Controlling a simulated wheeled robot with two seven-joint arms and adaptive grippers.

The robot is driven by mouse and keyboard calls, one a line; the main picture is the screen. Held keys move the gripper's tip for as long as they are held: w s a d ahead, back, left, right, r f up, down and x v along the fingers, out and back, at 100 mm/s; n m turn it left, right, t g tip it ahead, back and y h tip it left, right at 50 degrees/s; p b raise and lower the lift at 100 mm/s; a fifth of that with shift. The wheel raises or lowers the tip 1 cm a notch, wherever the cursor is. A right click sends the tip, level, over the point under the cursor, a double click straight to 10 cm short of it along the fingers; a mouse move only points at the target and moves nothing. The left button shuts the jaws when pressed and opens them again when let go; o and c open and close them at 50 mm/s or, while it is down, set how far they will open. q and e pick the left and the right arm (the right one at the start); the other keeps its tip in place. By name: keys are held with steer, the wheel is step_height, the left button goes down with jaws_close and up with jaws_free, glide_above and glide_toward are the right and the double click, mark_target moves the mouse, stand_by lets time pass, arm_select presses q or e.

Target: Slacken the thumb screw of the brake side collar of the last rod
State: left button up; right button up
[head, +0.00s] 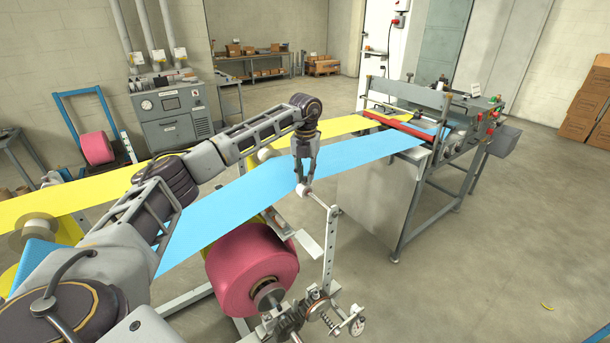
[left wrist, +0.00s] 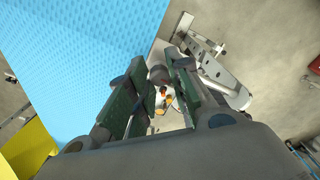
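My left gripper (head: 305,178) points down at the near end of a thin rod (head: 320,201), beside the blue web's edge. A pale collar (head: 304,191) sits on the rod just under the fingertips. In the left wrist view, my left gripper (left wrist: 157,78) has its two green-padded fingers apart. A grey round part (left wrist: 159,74), seemingly the collar, shows between the tips; contact cannot be told. A small orange part (left wrist: 164,92) shows below it. I cannot make out the thumb screw. The rod joins a perforated upright (head: 329,248). My right gripper is out of view.
The blue web (head: 240,200) and yellow web (head: 345,126) run toward the machine (head: 430,115) at the back right.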

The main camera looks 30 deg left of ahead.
mark_target(306, 178)
arm_select(q)
steer(key=o, duration=0.3)
step_height(306, 178, up, 12)
stand_by(0.9)
steer(key=shift+f, duration=0.1)
stand_by(0.6)
